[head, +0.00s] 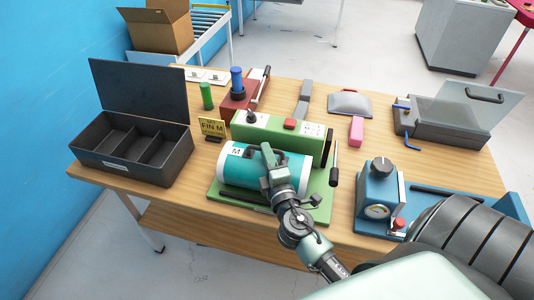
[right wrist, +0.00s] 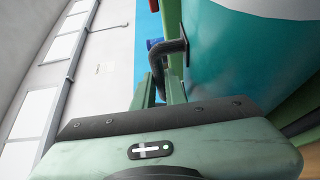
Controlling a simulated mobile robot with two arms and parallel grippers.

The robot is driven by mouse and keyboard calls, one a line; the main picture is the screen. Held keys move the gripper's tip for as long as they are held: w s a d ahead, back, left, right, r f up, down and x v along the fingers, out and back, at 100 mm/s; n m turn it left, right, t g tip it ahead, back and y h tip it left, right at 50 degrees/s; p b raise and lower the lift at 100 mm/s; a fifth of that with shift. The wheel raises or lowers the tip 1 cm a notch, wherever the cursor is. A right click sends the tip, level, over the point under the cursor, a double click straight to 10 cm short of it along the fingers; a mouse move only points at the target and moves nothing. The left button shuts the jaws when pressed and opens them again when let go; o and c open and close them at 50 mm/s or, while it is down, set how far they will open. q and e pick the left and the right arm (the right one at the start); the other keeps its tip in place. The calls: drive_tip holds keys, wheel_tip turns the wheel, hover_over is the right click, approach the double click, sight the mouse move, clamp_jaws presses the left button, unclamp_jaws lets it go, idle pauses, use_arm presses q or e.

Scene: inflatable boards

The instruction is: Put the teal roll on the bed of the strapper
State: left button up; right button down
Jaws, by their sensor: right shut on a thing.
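The teal roll (head: 240,172), with a white band marked M at its left end, lies lengthwise over the green bed (head: 213,190) of the strapper (head: 262,127), in front of its upright green housing. Whether it touches the bed is hard to tell. My right gripper (head: 268,158) is above the roll's middle, covering part of it. In the right wrist view its fingers (right wrist: 160,88) are shut on a dark bent handle (right wrist: 168,50) beside the roll's teal side (right wrist: 240,45). My left gripper is out of view.
A black lever (head: 334,165) stands at the strapper's right end. A blue device with a dial (head: 380,195) is to the right. A dark open compartment box (head: 135,150) and a yellow sign (head: 212,128) are left. A pink block (head: 356,130) lies behind.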

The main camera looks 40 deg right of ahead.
drive_tip(key=shift+f+b, duration=0.25)
drive_tip(key=shift+b, duration=0.05)
drive_tip(key=c, duration=1.4)
unclamp_jaws()
drive_tip(key=shift+o, duration=0.2)
drive_tip(key=shift+s+f, duration=0.15)
drive_tip(key=shift+f, duration=0.05)
drive_tip(key=shift+s+a+f+b, duration=0.1)
drive_tip(key=shift+s+a+b, duration=0.1)
drive_tip(key=shift+s+b, duration=0.1)
drive_tip(key=b+v, duration=0.2)
drive_tip(key=v, duration=0.5)
drive_tip(key=shift+r+b, duration=0.35)
